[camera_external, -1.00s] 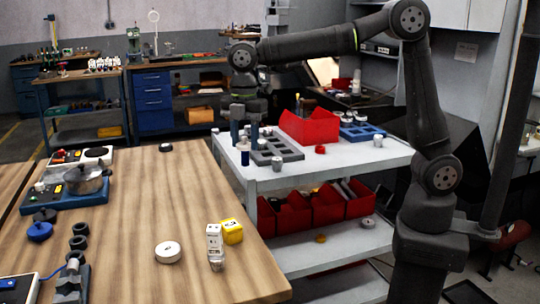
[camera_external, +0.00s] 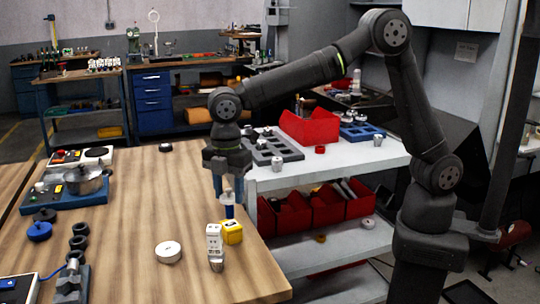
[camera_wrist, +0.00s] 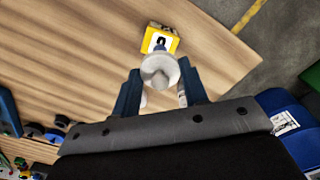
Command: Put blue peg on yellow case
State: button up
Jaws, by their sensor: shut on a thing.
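The case (camera_wrist: 155,33) also shows just beyond the peg in the wrist view, with a white label. I cannot tell whether the peg touches the case.
A white block stack (camera_external: 214,240) stands beside the case, on its left. A white round disc (camera_external: 168,252) lies further left. A pot (camera_external: 84,181) on a blue unit stands at the far left. The white cart (camera_external: 340,158) with red bins is to the right. The table's middle is clear.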

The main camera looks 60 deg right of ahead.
jog(key=shift+f, duration=0.8)
jog(key=shift+f, duration=0.1)
jog(key=o, duration=1.1)
jog(key=shift+f, duration=0.1)
notch_tip(320, 180, up, 12)
jog(key=shift+r, duration=0.2)
